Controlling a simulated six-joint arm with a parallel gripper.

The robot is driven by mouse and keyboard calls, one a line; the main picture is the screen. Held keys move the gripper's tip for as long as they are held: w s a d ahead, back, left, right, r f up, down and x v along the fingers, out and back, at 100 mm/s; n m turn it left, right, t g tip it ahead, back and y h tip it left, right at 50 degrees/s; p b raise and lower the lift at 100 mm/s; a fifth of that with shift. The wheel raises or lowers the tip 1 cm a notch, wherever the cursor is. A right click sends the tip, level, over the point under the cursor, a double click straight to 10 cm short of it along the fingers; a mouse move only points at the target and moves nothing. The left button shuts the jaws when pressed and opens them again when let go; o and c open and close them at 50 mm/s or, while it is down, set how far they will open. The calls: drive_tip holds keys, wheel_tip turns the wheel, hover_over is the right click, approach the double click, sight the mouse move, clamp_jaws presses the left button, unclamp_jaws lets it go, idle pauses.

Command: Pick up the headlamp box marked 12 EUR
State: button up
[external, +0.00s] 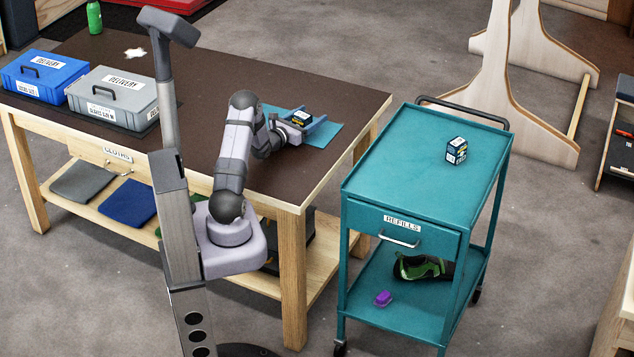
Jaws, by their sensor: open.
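A small dark box (300,117) with light and yellow markings is at the teal mat on the workbench. My gripper (302,124) is open and low over the mat, with its fingers close about this box. I cannot tell whether they touch it. A second small dark box (456,151) with white, blue and yellow markings stands on the top of the teal trolley, well to the right of my gripper. The print on both boxes is too small to read, so I cannot tell which is marked 12 EUR.
The teal mat (328,136) lies on the brown workbench (225,83). Blue (45,75) and grey (112,97) delivery cases stand at its left, with a green can (94,17) behind. The teal trolley (400,160) stands apart on the right, its top mostly clear.

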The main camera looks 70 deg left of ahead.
drive_tip(key=c, duration=1.2)
wheel_tip(320, 180, up, 10)
